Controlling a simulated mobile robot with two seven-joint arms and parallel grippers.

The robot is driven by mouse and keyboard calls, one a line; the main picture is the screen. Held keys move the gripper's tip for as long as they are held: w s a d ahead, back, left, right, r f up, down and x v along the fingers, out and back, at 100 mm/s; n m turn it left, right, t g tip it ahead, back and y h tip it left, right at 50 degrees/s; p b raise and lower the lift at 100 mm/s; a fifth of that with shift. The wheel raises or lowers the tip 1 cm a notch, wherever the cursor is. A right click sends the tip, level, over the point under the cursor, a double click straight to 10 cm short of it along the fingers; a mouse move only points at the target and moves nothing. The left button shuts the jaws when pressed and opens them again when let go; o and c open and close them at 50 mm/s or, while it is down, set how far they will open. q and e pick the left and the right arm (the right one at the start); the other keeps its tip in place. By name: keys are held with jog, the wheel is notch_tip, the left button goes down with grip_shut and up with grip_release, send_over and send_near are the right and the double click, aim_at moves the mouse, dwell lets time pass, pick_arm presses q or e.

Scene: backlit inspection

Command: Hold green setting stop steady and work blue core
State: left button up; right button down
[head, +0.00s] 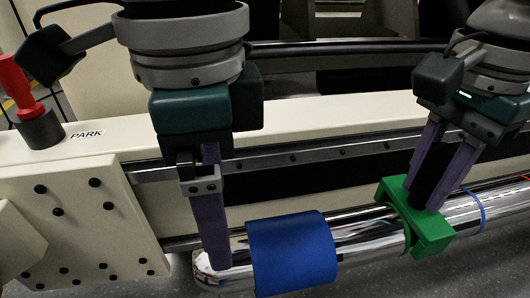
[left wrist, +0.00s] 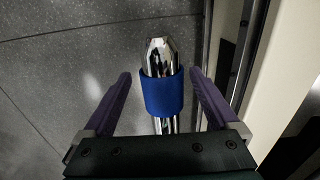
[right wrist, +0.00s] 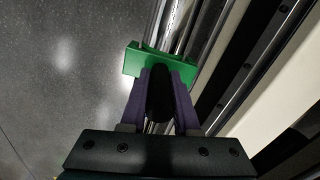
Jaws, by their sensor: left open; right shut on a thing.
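The blue core (head: 291,254) is a sleeve around a shiny chrome bar near the bar's left end. The green setting stop (head: 431,237) sits on the same bar to its right. My right gripper (head: 428,204) is shut on the green stop, which also shows in the right wrist view (right wrist: 133,62). My left gripper (head: 217,266) is open by the bar's left end. In the left wrist view its fingers (left wrist: 160,75) stand apart on both sides of the blue core (left wrist: 162,95), with gaps. One left finger is hidden in the head view.
A thin blue ring (head: 479,209) is around the bar right of the green stop. A cream beam with a metal rail (head: 290,157) runs behind the bar. A red-topped knob (head: 14,82) stands left, near the PARK label (head: 87,134). A cream bolted plate (head: 100,235) is at lower left.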

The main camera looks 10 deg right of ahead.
aim_at(257, 237)
pick_arm(q)
notch_tip(257, 237, down, 10)
jog(key=shift+r, duration=0.25)
jog(key=shift+d, duration=0.15)
dwell(0.4)
jog(key=shift+w+d, duration=0.2)
jog(key=shift+d, duration=2.2)
jog(key=shift+a, duration=0.1)
jog(key=shift+a, duration=0.65)
jog(key=shift+r, duration=0.1)
jog(key=shift+r, duration=4.45)
